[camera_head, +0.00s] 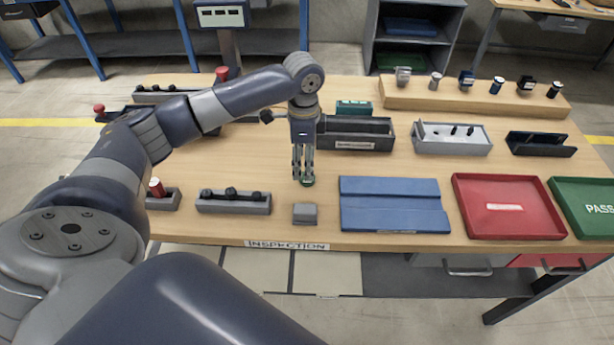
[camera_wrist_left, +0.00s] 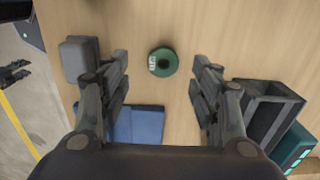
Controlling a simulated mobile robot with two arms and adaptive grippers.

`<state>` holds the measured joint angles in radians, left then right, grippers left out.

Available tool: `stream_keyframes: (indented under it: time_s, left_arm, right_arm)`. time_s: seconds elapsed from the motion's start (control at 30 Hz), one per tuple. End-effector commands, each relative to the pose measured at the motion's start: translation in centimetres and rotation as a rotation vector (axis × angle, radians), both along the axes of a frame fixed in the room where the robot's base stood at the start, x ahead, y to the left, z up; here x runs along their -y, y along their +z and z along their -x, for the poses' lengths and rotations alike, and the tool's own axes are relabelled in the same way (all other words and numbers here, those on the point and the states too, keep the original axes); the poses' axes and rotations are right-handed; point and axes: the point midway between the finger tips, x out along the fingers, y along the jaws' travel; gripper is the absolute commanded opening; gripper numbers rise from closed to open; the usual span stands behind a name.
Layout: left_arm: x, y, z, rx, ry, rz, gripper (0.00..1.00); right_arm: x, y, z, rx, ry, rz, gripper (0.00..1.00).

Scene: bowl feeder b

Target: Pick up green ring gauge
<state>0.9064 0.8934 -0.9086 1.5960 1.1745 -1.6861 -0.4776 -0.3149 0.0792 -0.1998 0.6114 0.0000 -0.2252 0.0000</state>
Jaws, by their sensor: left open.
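The green ring gauge (camera_wrist_left: 163,62) lies flat on the wooden table in the left wrist view. It is a green disc with a dark centre and a small white mark. My left gripper (camera_wrist_left: 161,88) is open, its two fingers on either side of the ring with clear gaps; it points down. In the head view the ring (camera_head: 307,182) shows just at the fingertips of my left gripper (camera_head: 303,178), partly hidden by them. I cannot tell the exact height of the fingertips above the table. My right gripper is not in view.
A grey block (camera_head: 305,213) and a blue mat (camera_head: 392,217) lie nearby at the front. A dark open bin (camera_head: 355,144) stands behind the gripper. A red tray (camera_head: 508,221) and a green tray (camera_head: 583,192) are at right. A grey holder with black knobs (camera_head: 234,206) is at left.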

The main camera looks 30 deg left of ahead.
Motion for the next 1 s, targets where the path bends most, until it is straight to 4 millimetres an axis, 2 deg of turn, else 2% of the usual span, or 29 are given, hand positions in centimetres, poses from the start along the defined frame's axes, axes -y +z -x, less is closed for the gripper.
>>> stream_keyframes:
  time_s: [0.17,0.4,0.67,0.7,0.9,1.0]
  left_arm:
    - [0.2,-1.7,-0.2,-0.004,0.0,-0.001,0.57]
    - [0.3,-4.9,-0.4,-0.002,0.0,-0.001,0.57]
    - [0.3,-5.4,-0.4,0.001,0.0,-0.001,0.57]
    - [0.3,-5.4,-0.4,0.001,0.0,-0.001,0.53]
    - [0.4,-5.3,-0.4,0.001,0.0,-0.001,0.1]
    - [0.3,-5.3,-0.4,0.001,0.0,-0.001,0.1]
  right_arm:
    - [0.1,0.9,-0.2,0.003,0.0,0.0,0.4]
    - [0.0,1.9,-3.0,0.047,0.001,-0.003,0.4]
    - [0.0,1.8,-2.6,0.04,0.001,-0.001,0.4]
    - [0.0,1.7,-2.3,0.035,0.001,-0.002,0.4]
    - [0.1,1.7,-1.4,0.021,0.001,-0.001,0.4]
    - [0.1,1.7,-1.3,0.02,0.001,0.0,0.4]
